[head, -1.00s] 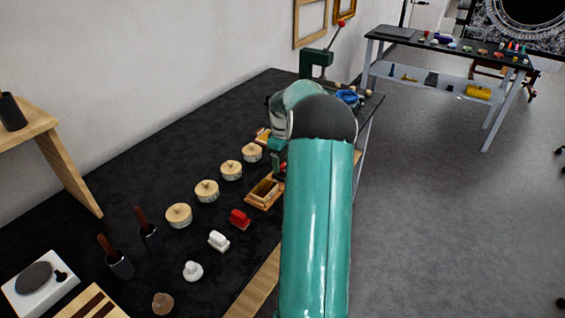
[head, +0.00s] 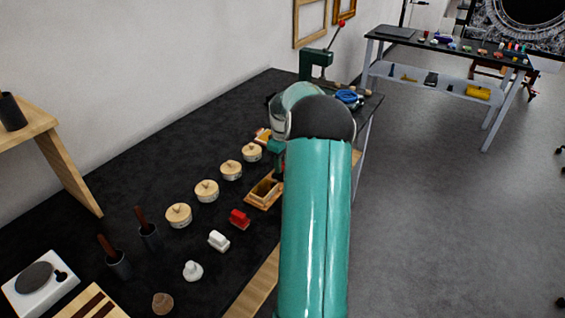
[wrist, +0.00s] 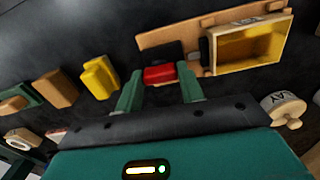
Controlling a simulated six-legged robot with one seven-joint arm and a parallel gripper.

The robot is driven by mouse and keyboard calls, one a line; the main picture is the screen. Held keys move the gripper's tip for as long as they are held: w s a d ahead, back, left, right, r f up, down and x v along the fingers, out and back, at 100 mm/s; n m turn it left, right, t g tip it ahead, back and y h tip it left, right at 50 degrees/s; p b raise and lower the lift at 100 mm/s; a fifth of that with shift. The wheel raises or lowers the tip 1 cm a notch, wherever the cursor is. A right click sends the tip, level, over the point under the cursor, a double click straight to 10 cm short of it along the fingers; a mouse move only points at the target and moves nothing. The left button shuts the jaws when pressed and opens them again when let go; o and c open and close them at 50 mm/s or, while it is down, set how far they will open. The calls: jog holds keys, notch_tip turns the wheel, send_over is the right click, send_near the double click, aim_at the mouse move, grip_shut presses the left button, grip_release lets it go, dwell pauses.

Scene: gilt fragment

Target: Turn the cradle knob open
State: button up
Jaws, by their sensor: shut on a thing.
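The cradle is a wooden board (wrist: 160,37) carrying an open box with yellow inside (wrist: 250,45); the box also shows in the head view (head: 264,188). A small red knob (wrist: 160,74) sits at the board's near edge, left of the box in the wrist view, with a dark block behind it. My gripper (wrist: 160,88) has its two green fingers on either side of the red knob and is shut on it. In the head view my arm hides most of the gripper and the knob.
Round lidded tins (head: 207,190) stand in a row left of the cradle. In the wrist view, a yellow block (wrist: 99,77) lies left and a round labelled tin (wrist: 285,108) right.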

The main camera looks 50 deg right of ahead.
jog(key=m, duration=0.4)
jog(key=shift+r, duration=0.1)
jog(key=m, duration=0.4)
jog(key=shift+w+m, duration=0.1)
jog(key=shift+m, duration=0.3)
jog(key=m, duration=0.4)
jog(key=shift+m, duration=2.3)
jog(key=o, duration=1)
